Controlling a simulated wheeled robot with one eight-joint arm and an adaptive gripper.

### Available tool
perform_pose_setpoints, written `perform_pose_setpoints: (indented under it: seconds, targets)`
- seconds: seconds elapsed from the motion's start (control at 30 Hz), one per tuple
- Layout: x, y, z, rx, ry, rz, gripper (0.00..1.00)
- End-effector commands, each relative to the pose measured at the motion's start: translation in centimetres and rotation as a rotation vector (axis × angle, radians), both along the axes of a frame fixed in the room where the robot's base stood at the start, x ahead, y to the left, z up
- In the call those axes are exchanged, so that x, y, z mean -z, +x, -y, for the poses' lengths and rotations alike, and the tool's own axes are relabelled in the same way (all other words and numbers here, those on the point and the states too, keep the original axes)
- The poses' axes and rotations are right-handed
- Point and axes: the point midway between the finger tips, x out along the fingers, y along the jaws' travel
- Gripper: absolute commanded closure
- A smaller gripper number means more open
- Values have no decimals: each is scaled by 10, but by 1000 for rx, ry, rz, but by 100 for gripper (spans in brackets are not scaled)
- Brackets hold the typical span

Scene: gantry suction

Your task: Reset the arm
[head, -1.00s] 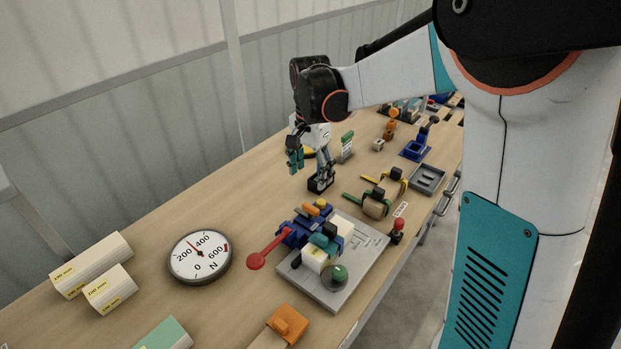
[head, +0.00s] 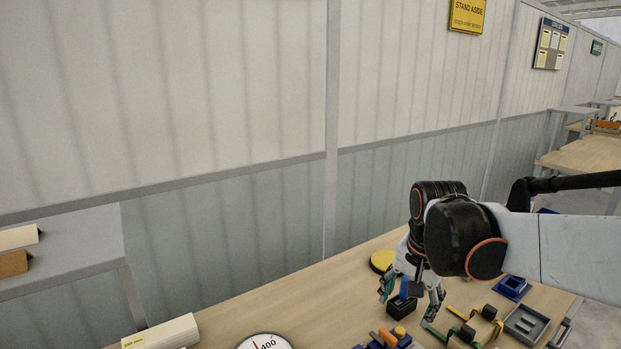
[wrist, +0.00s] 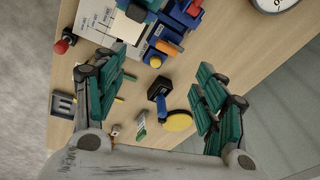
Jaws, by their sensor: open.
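My gripper (head: 411,294) is open and empty above the wooden bench, its two teal-padded fingers spread and pointing down. In the wrist view the fingers (wrist: 160,88) stand apart at left and right with a clear gap. A small black block (head: 401,307) with a blue part on top sits on the bench below the gripper. In the wrist view this black block (wrist: 157,89) shows between the fingers, and I see no contact. My arm reaches in from the right in the head view.
A yellow disc (head: 381,261) lies behind the gripper. A dial gauge (head: 265,343), a white labelled block (head: 163,333), a grey tray (head: 525,324) and a blue fixture (head: 512,286) stand around. In the wrist view a grey plate (wrist: 98,18) carries blue clamps. A wall (head: 230,230) runs behind the bench.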

Motion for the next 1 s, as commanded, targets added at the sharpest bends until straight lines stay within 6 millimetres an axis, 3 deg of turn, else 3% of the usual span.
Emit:
perform_pose_setpoints:
  seconds: [0.33,0.7,1.0]
  targets:
    - [-19,-67,0,-246,-71,159,35]
    - [-13,-129,1,-492,-189,320,35]
    - [-3,-154,1,-612,-264,397,35]
